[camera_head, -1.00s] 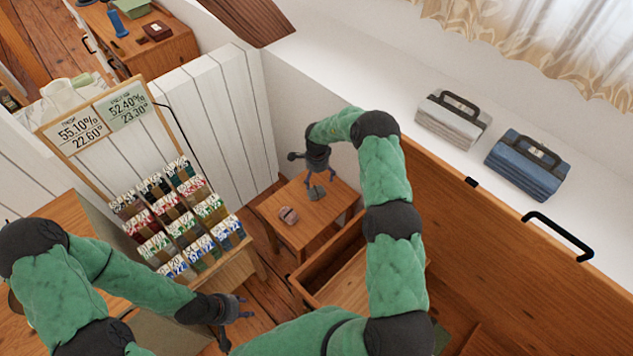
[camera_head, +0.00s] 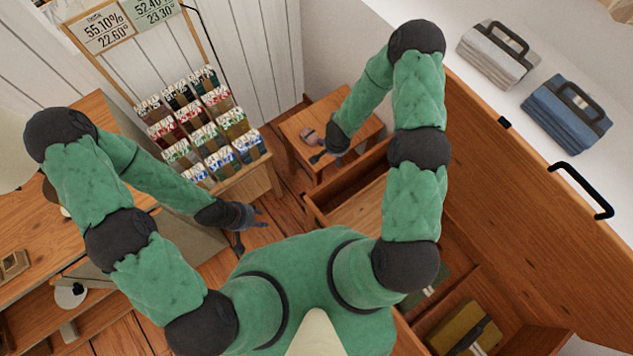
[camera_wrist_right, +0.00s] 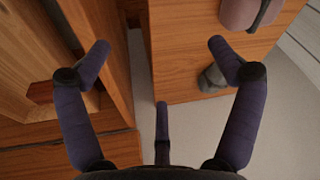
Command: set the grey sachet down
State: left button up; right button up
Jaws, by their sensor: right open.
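The grey sachet (camera_wrist_right: 212,80) shows in the right wrist view at the edge of the small wooden table (camera_wrist_right: 180,40). It is partly hidden behind a finger of my right gripper (camera_wrist_right: 160,55). That gripper is open, with its fingers wide apart and nothing between them. In the head view the right gripper (camera_head: 322,157) is over the near part of the small table (camera_head: 350,103), and I cannot make out the sachet there. My left gripper (camera_head: 250,222) is open and empty, beside the sachet display rack (camera_head: 250,180).
A pinkish strapped item (camera_head: 308,135) lies on the small table. An open wooden drawer (camera_head: 345,200) stands just in front of it. A grey folded bundle (camera_head: 497,55) and a blue one (camera_head: 566,113) lie on the white ledge at right.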

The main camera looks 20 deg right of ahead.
jog(key=s+a+n+y, duration=0.1)
jog(key=s+a, duration=0.1)
jog(key=s, duration=0.1)
jog(key=s+a+n+y, duration=0.1)
jog(key=s+a, duration=0.2)
jog(key=s+a+r+n+g+y, duration=0.1)
jog(key=s+a, duration=0.2)
jog(key=shift+s+r+n, duration=0.1)
jog(key=shift+s+n, duration=0.2)
jog(key=shift+s, duration=0.05)
jog(key=s+a, duration=0.1)
jog(key=s, duration=0.1)
jog(key=s+a+r+n+g+y, duration=0.1)
jog(key=s+a, duration=0.1)
jog(key=s, duration=0.1)
jog(key=s+a+r+n+y, duration=0.1)
jog(key=s, duration=0.1)
jog(key=shift+s+a+r, duration=0.15)
jog(key=shift+s+a, duration=0.15)
jog(key=shift+s, duration=0.05)
